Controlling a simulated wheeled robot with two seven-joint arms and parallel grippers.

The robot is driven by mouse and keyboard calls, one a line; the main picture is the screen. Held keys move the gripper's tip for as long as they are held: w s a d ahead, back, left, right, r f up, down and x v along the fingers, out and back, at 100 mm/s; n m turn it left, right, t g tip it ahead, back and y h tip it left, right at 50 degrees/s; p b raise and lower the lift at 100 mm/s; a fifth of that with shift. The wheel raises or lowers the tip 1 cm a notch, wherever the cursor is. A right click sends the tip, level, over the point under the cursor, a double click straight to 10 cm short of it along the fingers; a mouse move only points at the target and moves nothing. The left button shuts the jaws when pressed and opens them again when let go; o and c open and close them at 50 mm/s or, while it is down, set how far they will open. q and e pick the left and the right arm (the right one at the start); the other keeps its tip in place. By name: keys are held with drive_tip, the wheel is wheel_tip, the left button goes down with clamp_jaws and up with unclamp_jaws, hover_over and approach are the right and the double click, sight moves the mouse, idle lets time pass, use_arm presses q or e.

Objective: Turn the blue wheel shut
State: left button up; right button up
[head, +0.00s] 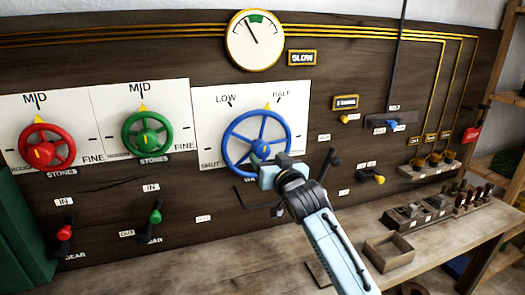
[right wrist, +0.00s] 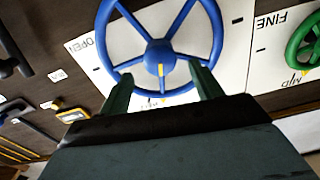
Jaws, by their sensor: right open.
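The blue wheel (head: 257,120) is mounted on a white scale plate (head: 212,100) in the head view. The plate reads SHUT, LOW and HALF, and a yellow pointer (head: 267,106) above the rim sits close to HALF. My right gripper (head: 264,161) is in front of the wheel's lower right part and hides some of it. In the right wrist view the blue wheel (right wrist: 162,52) appears upside down. There my right gripper (right wrist: 163,86) is open, its two green fingers apart at the wheel, with a yellow mark between them. Contact cannot be told. My left gripper is out of view.
A red wheel (head: 44,146) and a green wheel (head: 147,134) are to the left, with levers below. A dial (head: 255,40) hangs above, beside a SLOW plate (head: 302,57). An open wooden box (head: 389,254) and switch blocks stand on the bench at right.

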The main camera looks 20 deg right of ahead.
sight(264, 152)
drive_tip(key=shift+w+a, duration=0.15)
drive_tip(key=shift+w, duration=2.7)
drive_tip(key=c, duration=1)
